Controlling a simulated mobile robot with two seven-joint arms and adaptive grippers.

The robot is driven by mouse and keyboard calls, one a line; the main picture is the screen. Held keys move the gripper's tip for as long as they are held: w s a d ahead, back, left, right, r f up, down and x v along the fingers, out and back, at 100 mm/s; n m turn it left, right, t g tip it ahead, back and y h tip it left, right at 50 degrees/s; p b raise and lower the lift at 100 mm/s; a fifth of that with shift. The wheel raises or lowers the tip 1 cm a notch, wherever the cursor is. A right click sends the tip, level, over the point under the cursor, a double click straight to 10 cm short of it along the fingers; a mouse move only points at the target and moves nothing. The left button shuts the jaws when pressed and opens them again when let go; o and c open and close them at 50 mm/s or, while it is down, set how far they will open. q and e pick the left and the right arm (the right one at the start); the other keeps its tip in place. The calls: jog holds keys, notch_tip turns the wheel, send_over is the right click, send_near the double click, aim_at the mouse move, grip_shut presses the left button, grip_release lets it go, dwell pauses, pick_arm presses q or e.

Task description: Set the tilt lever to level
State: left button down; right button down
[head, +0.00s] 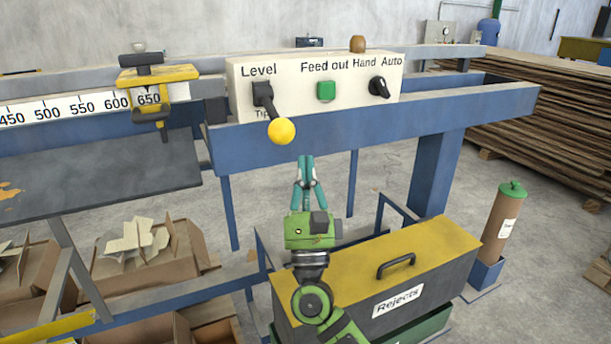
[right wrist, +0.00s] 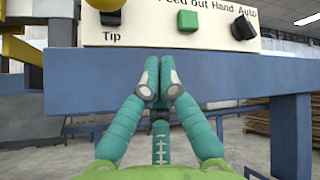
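The tilt lever (head: 264,100) is a black arm with a yellow ball knob (head: 282,131) on the cream control panel (head: 335,95). In the head view it slants down from its pivot, with "Level" printed above and "Tip" partly hidden below. The knob also shows cut off at the top of the right wrist view (right wrist: 105,4). My right gripper (head: 306,158) points upward below and slightly right of the knob, apart from it. Its teal fingertips are together and hold nothing, as the right wrist view (right wrist: 160,78) shows. My left gripper is out of view.
A green button (head: 326,91) and a black rotary switch (head: 379,87) share the panel. A blue beam (head: 430,113) runs under it. A yellow-lidded rejects box (head: 440,243) stands below. A ruler (head: 70,106) and yellow clamp (head: 158,76) are at left.

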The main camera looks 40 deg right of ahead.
aim_at(274, 114)
jog(key=r+p, duration=0.1)
jog(key=a+r+p, duration=0.1)
jog(key=r, duration=0.1)
jog(key=w+r+p, duration=0.1)
jog(key=r, duration=0.1)
jog(key=shift+a+p, duration=0.25)
jog(key=shift+p, duration=0.05)
